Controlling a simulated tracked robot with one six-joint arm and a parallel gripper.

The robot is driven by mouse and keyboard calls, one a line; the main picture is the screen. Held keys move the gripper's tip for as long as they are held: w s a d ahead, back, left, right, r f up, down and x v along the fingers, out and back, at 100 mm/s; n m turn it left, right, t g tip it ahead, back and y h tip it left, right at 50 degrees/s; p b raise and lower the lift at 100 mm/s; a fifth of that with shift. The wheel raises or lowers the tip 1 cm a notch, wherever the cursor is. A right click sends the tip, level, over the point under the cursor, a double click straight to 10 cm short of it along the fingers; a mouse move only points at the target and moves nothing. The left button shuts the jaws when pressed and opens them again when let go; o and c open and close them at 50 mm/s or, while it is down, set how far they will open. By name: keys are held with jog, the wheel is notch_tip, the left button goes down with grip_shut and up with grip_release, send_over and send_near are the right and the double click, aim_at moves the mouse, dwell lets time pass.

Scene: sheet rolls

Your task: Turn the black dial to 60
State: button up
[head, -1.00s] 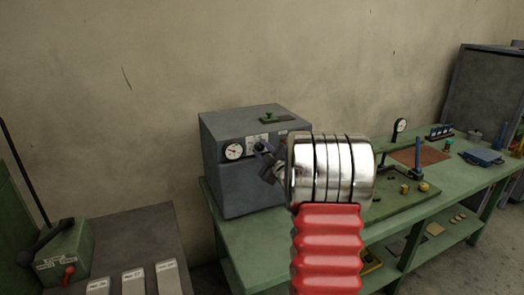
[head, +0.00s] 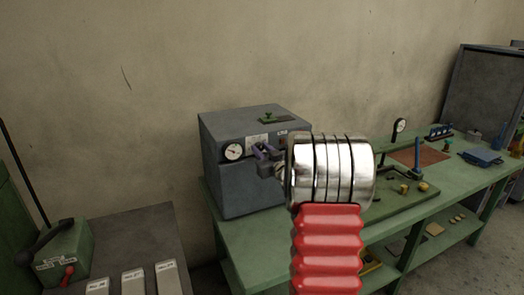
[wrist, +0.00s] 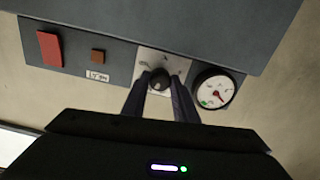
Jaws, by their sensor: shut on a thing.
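The black dial (wrist: 159,80) sits on a pale scale plate (wrist: 177,64) on the front of a grey box (head: 238,185). In the wrist view the fingers of my gripper (wrist: 159,88) are shut on the dial, one on each side of it. The scale marks are too small to read, and the fingers cover part of the plate. In the head view my gripper (head: 262,153) is at the box's front, and my arm hides the right part of the box. The dial cannot be made out there.
A round white gauge (wrist: 217,90) is close beside the dial; it also shows in the head view (head: 234,151). A red rectangle (wrist: 49,48) and a small brown square (wrist: 97,56) are on the same panel. The green bench (head: 262,240) carries the box.

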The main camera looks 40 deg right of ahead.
jog(key=shift+s+f+m, duration=0.1)
jog(key=shift+f+m, duration=0.2)
jog(key=shift+f, duration=0.15)
jog(key=o, duration=0.7)
jog(key=shift+c, duration=0.2)
jog(key=o, duration=0.4)
jog(key=shift+r, duration=0.25)
jog(key=v, duration=1.3)
jog(key=shift+s+a, duration=0.15)
jog(key=shift+s, duration=0.15)
